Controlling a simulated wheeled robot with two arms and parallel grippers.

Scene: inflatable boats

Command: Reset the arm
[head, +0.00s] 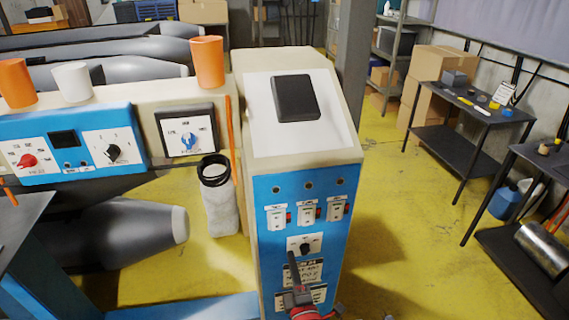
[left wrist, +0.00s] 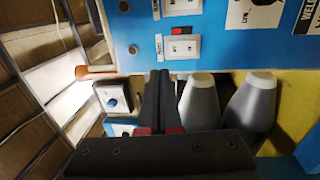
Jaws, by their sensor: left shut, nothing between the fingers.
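My left gripper (head: 293,258) is at the bottom centre of the head view, in front of the blue panel (head: 266,244) of a control cabinet. Its dark fingers point up, just below a small black knob (head: 305,248) on a white plate. In the left wrist view the two black fingers (left wrist: 160,78) lie together, shut and empty, with the blue panel (left wrist: 225,52) and white switches (left wrist: 181,48) beyond. I cannot tell whether the fingertips touch the panel. My right gripper is in neither view.
A lower blue control box (head: 77,138) with knobs stands left, with orange cups (head: 207,62) and a white cup (head: 73,82) on top. Grey inflatable tubes (head: 110,232) lie around it. Dark tables (head: 440,142) stand right. Yellow floor (head: 390,215) is clear between.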

